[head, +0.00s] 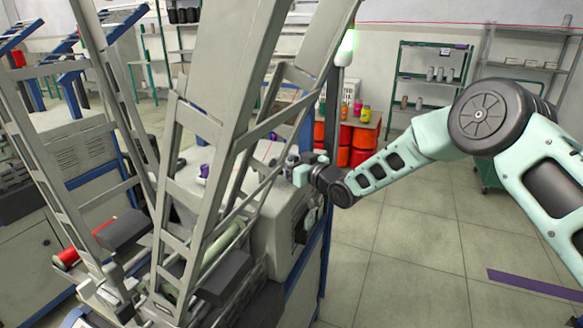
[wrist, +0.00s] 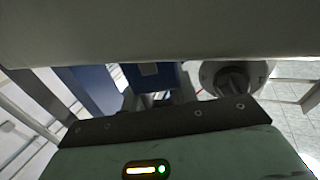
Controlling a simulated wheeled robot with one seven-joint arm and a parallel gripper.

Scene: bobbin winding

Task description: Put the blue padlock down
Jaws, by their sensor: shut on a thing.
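My gripper (head: 293,163) is small in the head view, at the end of my arm, beside the upper right side of the grey winding machine (head: 283,232). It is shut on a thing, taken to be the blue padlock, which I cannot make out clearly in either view. In the wrist view the green gripper body with its dark front edge fills the bottom. A pale grey surface covers the top of that view, very close to the camera, and hides much of what is ahead.
A dark round knob (wrist: 233,78) on a grey mount shows beyond the gripper in the wrist view. Tall grey slanted frames (head: 215,110) stand left of my gripper. Red-orange bins (head: 362,145) stand behind it.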

